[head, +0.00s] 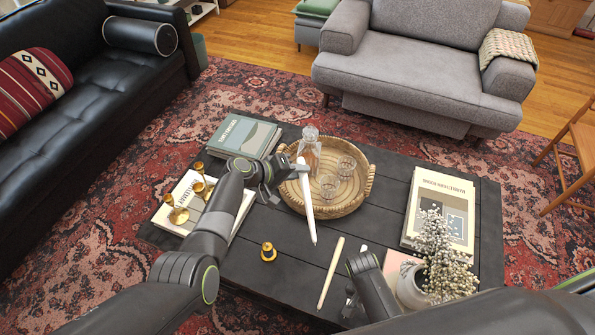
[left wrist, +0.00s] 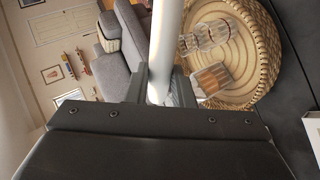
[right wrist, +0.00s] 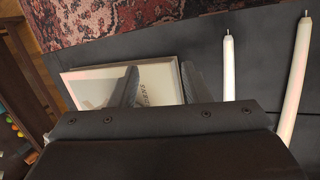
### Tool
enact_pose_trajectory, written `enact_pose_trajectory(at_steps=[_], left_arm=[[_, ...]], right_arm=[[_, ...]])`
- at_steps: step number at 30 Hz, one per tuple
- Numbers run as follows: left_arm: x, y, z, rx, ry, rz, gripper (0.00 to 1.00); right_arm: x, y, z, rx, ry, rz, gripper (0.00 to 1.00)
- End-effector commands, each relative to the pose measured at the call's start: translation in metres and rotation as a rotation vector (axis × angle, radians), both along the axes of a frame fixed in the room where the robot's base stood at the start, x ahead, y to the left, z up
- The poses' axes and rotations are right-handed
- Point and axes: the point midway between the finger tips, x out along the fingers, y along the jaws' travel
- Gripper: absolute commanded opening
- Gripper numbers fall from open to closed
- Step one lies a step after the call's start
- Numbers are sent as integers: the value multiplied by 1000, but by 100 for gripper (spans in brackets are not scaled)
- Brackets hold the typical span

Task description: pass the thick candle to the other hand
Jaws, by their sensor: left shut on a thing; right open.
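My left gripper (head: 287,172) is shut on a white candle, taken as the thick candle (head: 307,205), near its upper end. The candle hangs tilted in front of the tray, its lower part reaching down over the dark table. It fills the middle of the left wrist view (left wrist: 165,45), between the fingers (left wrist: 160,92). My right gripper (head: 352,297) is low over the table's near side, apart from the held candle. In the right wrist view its fingers (right wrist: 158,85) are spread and empty, with a pale book (right wrist: 150,82) beneath them.
A cream candle (head: 330,272) and a white one (head: 363,250) lie near my right gripper. A brass holder (head: 268,253) stands left of them. The wicker tray (head: 347,207) holds a decanter and glasses. Books, brass candlesticks (head: 178,214) and a flower vase (head: 411,290) take up the sides.

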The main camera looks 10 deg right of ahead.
Motion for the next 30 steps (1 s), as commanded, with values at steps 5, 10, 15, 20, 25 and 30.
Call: enact_pose_trajectory(at_steps=[5,10,15,20,25,30], left_arm=[[0,0,0,0,0,0,0],[0,0,0,0,0,0,0],[0,0,0,0,0,0,0],[0,0,0,0,0,0,0],[0,0,0,0,0,0,0],[0,0,0,0,0,0,0]], right_arm=[[-96,-19,-35,-54,201,71,43],[-185,-39,-58,-80,357,157,43],[-276,-56,-70,-68,502,261,43],[-315,-58,-102,84,432,413,43],[-273,-48,-140,217,159,532,43],[-224,-44,-159,252,-99,633,43]])
